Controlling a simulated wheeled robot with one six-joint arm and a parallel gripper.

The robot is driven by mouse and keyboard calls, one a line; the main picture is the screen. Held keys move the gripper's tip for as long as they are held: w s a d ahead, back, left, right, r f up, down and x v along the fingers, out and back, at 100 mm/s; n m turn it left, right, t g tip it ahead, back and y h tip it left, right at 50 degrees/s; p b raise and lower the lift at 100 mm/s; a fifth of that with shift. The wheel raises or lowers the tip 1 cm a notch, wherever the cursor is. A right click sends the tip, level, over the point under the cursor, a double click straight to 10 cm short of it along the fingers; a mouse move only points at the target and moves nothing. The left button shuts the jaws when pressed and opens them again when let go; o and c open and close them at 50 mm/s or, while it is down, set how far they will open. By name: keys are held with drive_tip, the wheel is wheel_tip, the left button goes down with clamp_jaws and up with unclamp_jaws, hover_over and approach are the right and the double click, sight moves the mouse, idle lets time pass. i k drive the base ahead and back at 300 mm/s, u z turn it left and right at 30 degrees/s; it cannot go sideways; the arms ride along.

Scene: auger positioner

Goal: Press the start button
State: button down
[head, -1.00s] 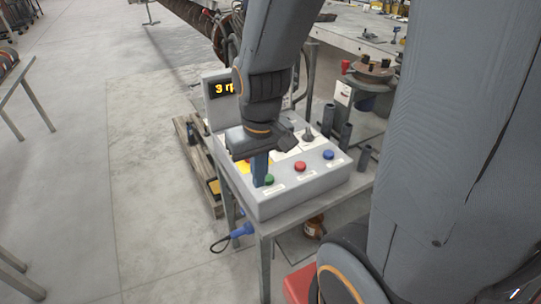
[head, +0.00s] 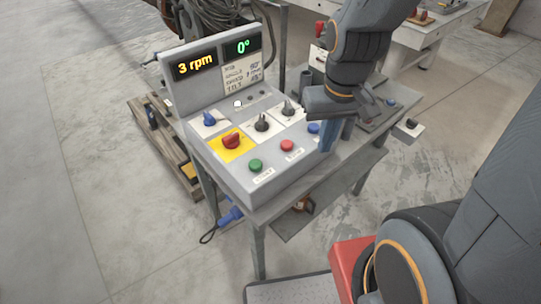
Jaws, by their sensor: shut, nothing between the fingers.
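The control box (head: 265,190) stands on a metal table. On its front slope are a green button (head: 256,165), a red button (head: 287,145) and a blue button (head: 313,128), each with a small label too blurred to read. My gripper (head: 325,150) is shut and empty, pointing down at the right end of the box, right of the blue button and well apart from the green one. Its blue fingers overlap the box edge in the picture; I cannot tell whether they touch. The displays (head: 194,65) read "3 rpm" and "0°".
Behind the buttons are a red knob (head: 231,140) on a yellow plate, a blue knob (head: 209,118) and black knobs (head: 262,123). A wooden pallet (head: 163,145) lies left of the table. The floor at left is clear.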

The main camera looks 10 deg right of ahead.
sight(255, 166)
drive_tip(key=u, duration=0.05)
drive_tip(key=k, duration=0.95)
drive_tip(key=u, duration=0.5)
drive_tip(key=i, duration=0.5)
drive_tip(key=z, duration=0.1)
